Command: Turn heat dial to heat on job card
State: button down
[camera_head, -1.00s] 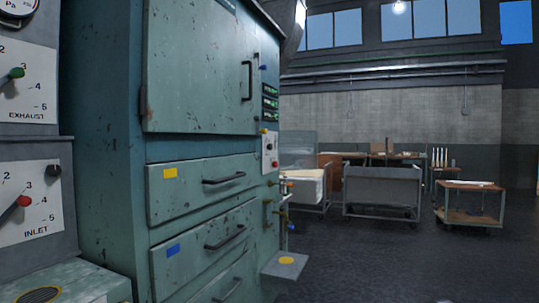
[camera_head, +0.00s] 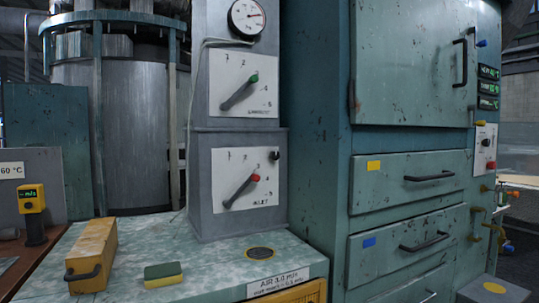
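No job card can be made out, and no dial readable as a heat dial shows. A small white panel (camera_head: 485,150) on the right side of the teal cabinet carries a dark knob (camera_head: 486,142) and a red button (camera_head: 491,165); its markings are too small to read. Green-lit displays (camera_head: 488,88) sit above it. Two numbered lever plates stand at centre: the upper one has a green-knobbed lever (camera_head: 238,93), the lower one, marked INLET, a red-knobbed lever (camera_head: 240,192). My gripper is not in view.
The teal cabinet (camera_head: 400,120) with handled drawers fills the right. A mottled bench top (camera_head: 210,275) holds a yellow block (camera_head: 93,255) and a sponge (camera_head: 163,274). A yellow meter (camera_head: 32,200) and a "60 °C" sign (camera_head: 12,170) are at left. A round gauge (camera_head: 247,17) is above.

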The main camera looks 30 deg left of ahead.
aim_at(486, 143)
jog(key=i+l, duration=1.45)
jog(key=i+j+u, duration=0.05)
jog(key=i, duration=0.05)
